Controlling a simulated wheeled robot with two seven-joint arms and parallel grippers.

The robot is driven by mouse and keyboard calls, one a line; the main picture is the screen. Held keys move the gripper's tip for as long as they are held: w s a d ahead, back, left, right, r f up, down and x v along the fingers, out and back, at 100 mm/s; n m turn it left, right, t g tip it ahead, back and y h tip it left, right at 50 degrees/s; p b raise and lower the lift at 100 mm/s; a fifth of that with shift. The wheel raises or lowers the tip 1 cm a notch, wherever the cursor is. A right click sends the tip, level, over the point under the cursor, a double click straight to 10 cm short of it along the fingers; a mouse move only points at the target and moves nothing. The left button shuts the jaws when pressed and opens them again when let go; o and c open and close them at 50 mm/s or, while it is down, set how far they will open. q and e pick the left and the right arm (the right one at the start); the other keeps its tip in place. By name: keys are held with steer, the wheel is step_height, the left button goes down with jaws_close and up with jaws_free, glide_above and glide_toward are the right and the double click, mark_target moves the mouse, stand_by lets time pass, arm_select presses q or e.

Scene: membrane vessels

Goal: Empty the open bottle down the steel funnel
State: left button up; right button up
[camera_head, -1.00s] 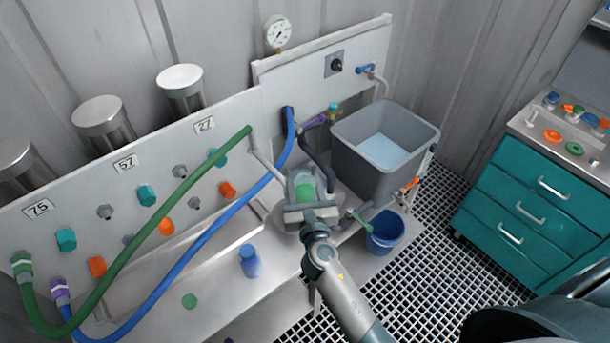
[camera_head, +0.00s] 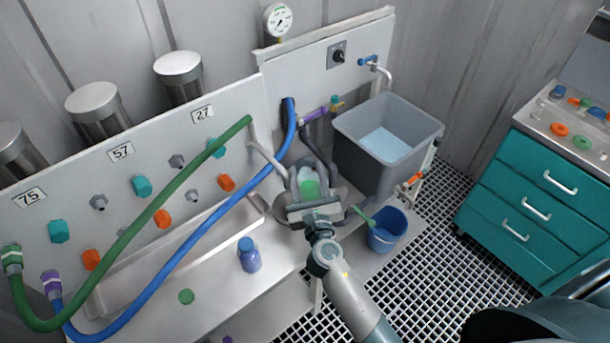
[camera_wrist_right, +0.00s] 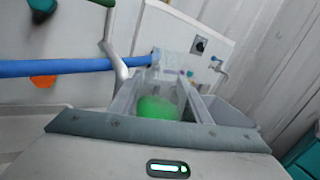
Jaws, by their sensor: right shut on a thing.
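The clear open bottle (camera_head: 311,174) with green liquid is between the fingers of my right gripper (camera_head: 309,190), which is shut on it. The bottle also shows in the right wrist view (camera_wrist_right: 158,92), with the green low between the fingers. Its mouth faces away from me, and I cannot tell its exact tilt. A round grey steel rim (camera_head: 281,213), which looks like the funnel, shows just left of and below the gripper. The gripper hides most of it. My left gripper is not in view.
A blue-capped bottle (camera_head: 249,256) and a green disc (camera_head: 186,297) are on the steel bench. Blue (camera_head: 205,237) and green (camera_head: 130,223) hoses arch across the panel on the left. A grey sink (camera_head: 375,175) and a blue bucket (camera_head: 386,232) are to the right.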

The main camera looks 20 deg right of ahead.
arm_select(q)
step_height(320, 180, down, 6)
steer(key=b, duration=0.5)
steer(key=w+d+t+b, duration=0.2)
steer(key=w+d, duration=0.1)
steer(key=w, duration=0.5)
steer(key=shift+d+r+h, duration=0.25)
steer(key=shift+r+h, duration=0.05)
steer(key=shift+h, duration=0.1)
arm_select(e)
steer(key=d+f+n, duration=0.1)
steer(key=n, duration=0.2)
steer(key=d+f+n+t+y, duration=0.1)
steer(key=n, duration=0.3)
steer(key=d+f+n+t, duration=0.1)
steer(key=n, duration=0.3)
steer(key=shift+f+y, duration=0.2)
steer(key=shift+y, duration=0.2)
steer(key=shift+n, duration=0.3)
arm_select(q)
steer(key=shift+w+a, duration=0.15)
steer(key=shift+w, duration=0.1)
arm_select(e)
steer(key=shift+d, duration=0.1)
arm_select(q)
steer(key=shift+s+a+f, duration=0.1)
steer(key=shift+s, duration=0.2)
arm_select(e)
steer(key=shift+n, duration=0.3)
